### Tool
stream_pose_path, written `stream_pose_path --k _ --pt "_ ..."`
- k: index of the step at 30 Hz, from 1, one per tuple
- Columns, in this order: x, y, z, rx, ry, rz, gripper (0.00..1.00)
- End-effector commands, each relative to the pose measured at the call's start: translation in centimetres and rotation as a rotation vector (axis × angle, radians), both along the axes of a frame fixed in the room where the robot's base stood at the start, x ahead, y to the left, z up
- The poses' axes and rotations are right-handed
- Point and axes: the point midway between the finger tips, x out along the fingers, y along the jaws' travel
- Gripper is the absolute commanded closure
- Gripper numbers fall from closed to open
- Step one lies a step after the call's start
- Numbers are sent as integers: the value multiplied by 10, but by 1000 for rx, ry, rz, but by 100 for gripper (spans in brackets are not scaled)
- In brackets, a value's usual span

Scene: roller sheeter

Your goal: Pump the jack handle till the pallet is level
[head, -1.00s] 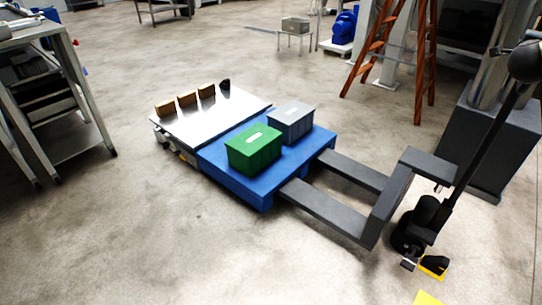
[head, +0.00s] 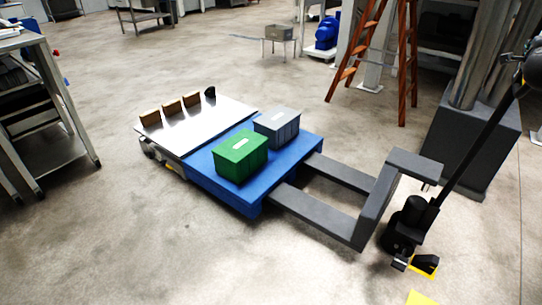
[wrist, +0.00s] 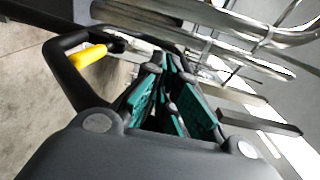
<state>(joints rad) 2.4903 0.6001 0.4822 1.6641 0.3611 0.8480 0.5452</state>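The black jack handle (head: 481,139) slants up to the right from the pump in the head view. Its loop (wrist: 72,88), with a yellow lever (wrist: 88,56), shows at left in the wrist view. My gripper (wrist: 172,68), with green-padded fingers, is drawn in around the loop's bar; the exact contact is hidden. The blue pallet (head: 234,196) rests on the jack's grey forks (head: 318,216) and carries a green box (head: 240,157) and a grey box (head: 277,127). I cannot tell for sure whether the pallet is level.
A shiny-topped platform (head: 193,125) with several small blocks adjoins the pallet's far side. A grey pillar base (head: 475,140) stands close behind the handle. An orange ladder (head: 357,55) is at the back and a metal rack (head: 50,120) at left.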

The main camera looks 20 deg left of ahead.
Motion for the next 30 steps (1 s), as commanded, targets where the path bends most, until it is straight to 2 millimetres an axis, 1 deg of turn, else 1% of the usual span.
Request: stream_pose_path --k 1,7,10,20,23,30 --pt "-2 -10 -1 2 -2 -4 100" --pt "-10 -36 -1 1 -2 -3 100" --pt "-12 -41 -2 1 -1 -2 100" --pt "-13 -44 -2 0 -1 -2 100" --pt "-15 -52 -4 0 -1 -3 100" --pt "-25 -85 -8 0 -2 -4 100"
